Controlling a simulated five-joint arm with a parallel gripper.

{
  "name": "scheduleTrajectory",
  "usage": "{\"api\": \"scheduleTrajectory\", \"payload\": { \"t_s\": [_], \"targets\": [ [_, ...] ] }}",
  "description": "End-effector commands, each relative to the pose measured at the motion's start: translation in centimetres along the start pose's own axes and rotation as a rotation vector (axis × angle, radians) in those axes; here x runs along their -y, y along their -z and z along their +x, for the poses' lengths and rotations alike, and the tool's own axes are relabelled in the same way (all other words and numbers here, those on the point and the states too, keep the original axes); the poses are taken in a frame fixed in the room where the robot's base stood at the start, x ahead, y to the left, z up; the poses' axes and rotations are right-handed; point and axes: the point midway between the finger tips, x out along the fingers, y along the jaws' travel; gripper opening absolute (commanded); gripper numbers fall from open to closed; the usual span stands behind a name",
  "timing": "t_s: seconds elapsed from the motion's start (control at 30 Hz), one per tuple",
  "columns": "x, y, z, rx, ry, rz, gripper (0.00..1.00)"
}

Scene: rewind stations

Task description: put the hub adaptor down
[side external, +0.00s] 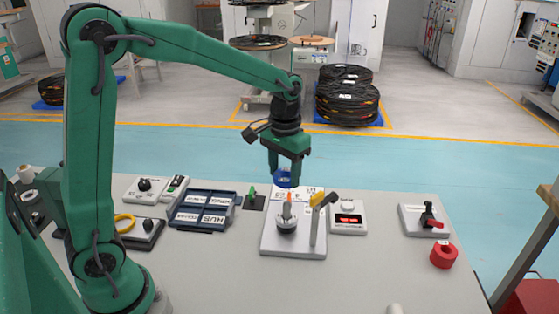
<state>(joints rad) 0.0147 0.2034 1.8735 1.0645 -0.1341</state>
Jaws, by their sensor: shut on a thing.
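My gripper (286,172) points down and is shut on the hub adaptor (284,182), a small dark blue ring. The ring appears in front of the back edge of a white station plate (285,247) and seems to be held above it. The plate carries a grey hub (286,224) with an orange-tipped spindle (288,210), which shows just below the ring. A dark blue tray (203,228) with white labelled compartments sits to the left; one label seems to read HUB. The gap between the ring and the surface is hard to judge.
A post with a yellow and dark lever (318,205) rises beside the spindle. A red-display box (348,219) stands to its right, a switch box (424,219) and red roll (443,255) further right. Knob boxes and a yellow ring (124,223) lie left. The front table is mostly clear.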

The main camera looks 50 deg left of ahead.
Motion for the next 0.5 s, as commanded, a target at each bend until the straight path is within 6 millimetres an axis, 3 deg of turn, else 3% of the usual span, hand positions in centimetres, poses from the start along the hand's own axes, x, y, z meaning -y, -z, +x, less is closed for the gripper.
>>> {"api": "scheduleTrajectory", "payload": {
  "t_s": [0.2,0.5],
  "targets": [
    [0.6,-0.3,-1.5,-0.002,0.0,0.098,0.28],
    [0.8,-0.6,-1.7,0.0,0.0,0.118,0.28]
  ]
}}
